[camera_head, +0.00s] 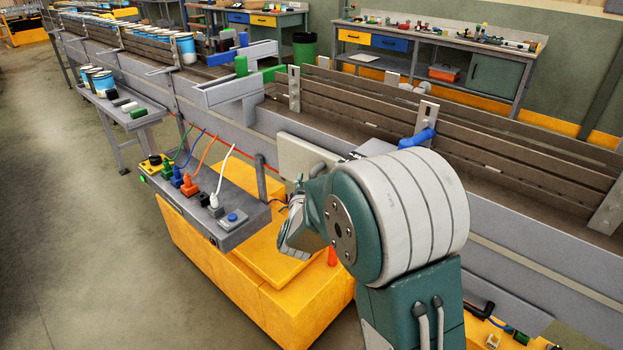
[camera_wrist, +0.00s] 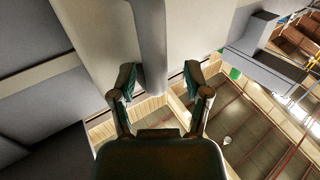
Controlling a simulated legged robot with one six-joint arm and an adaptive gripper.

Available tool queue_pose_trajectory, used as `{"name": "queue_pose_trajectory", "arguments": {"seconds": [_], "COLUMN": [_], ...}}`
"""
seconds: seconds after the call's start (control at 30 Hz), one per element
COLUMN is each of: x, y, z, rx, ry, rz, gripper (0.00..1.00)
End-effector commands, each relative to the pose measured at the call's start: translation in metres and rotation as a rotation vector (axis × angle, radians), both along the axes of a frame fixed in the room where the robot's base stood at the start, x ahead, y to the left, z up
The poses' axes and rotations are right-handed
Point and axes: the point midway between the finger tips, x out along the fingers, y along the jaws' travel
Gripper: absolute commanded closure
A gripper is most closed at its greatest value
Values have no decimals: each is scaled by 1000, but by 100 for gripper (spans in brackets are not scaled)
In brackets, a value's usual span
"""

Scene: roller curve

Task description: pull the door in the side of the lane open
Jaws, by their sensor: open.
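The door seems to be the pale flat panel (camera_head: 305,158) in the near side of the lane, partly hidden behind my arm in the head view. A pale surface, likely the same door (camera_wrist: 196,28), fills the upper middle of the wrist view. A grey bar (camera_wrist: 151,40), likely its handle, runs down in front of that surface. My gripper (camera_wrist: 159,73) is open, one finger on each side of the bar's lower end. The bar looks nearer the left finger; I cannot tell whether they touch. In the head view my gripper (camera_head: 297,230) is mostly hidden by my wrist.
A grey control box (camera_head: 205,205) with coloured plugs and cables sits on a yellow cabinet (camera_head: 235,285) left of my gripper. A side table (camera_head: 121,113) with cans stands farther left. Wooden rails (camera_head: 510,150) line the lane. Open floor (camera_head: 80,240) lies at left.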

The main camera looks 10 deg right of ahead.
Motion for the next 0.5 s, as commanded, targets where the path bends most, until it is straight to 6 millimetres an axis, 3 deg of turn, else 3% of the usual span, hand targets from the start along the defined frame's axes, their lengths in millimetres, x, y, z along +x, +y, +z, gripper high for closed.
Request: {"name": "queue_pose_trajectory", "arguments": {"seconds": [0.37,0.5], "x": [7,7], "y": [-3,-3], "z": [0,0], "rx": [0,-1], "ry": [1,1], "rz": [0,0], "gripper": [38,100]}}
